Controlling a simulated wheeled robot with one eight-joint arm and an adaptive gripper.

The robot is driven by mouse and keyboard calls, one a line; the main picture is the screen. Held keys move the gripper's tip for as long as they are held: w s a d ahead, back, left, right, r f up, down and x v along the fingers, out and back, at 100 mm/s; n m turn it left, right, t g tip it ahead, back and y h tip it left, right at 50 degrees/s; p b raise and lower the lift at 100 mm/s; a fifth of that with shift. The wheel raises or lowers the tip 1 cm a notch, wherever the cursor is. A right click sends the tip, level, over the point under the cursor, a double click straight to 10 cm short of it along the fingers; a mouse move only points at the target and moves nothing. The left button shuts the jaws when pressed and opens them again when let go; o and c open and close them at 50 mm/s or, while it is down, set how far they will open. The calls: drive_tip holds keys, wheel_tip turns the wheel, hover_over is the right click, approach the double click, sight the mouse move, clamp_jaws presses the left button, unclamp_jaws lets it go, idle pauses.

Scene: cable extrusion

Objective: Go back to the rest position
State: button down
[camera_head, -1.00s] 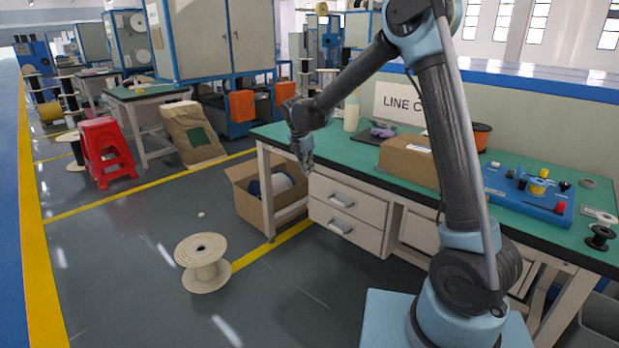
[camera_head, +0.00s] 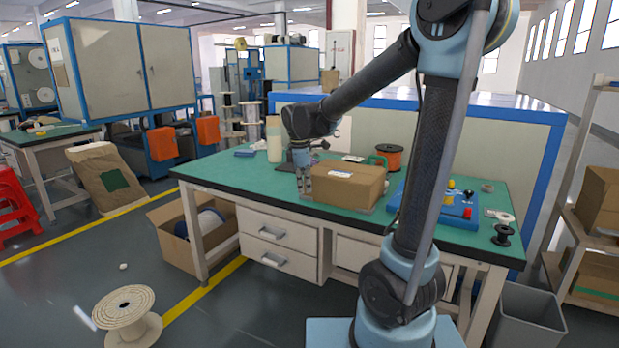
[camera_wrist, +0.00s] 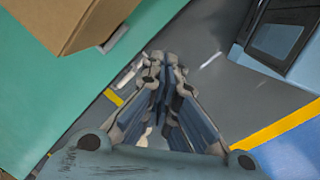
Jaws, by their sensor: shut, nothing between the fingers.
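My gripper (camera_head: 304,185) hangs from my bent arm over the near edge of the green workbench (camera_head: 225,170), left of a cardboard box (camera_head: 345,186) on that bench. Its fingers point down. In the wrist view my gripper (camera_wrist: 165,75) has its fingertips together with nothing between them. Below the fingertips are grey floor and a yellow floor line (camera_wrist: 270,135). The green bench top (camera_wrist: 50,110) and the cardboard box (camera_wrist: 70,20) show at the upper left of the wrist view.
A blue control panel (camera_head: 435,205), an orange spool (camera_head: 389,157) and a black spool (camera_head: 502,235) are on the bench. An open carton (camera_head: 180,240) and a wooden spool (camera_head: 127,318) stand on the floor. A grey bin (camera_head: 530,315) and shelf stand right.

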drive_tip(key=s+d+f+m, duration=0.1)
drive_tip(key=s+d+m, duration=0.8)
drive_tip(key=s+d, duration=0.4)
drive_tip(key=s+d+f+m, duration=0.7)
drive_tip(key=s+f+m, duration=0.1)
drive_tip(key=s, duration=0.4)
drive_tip(key=shift+d+f+m+y, duration=0.3)
drive_tip(key=shift+d+m+y, duration=0.1)
drive_tip(key=shift+m, duration=0.3)
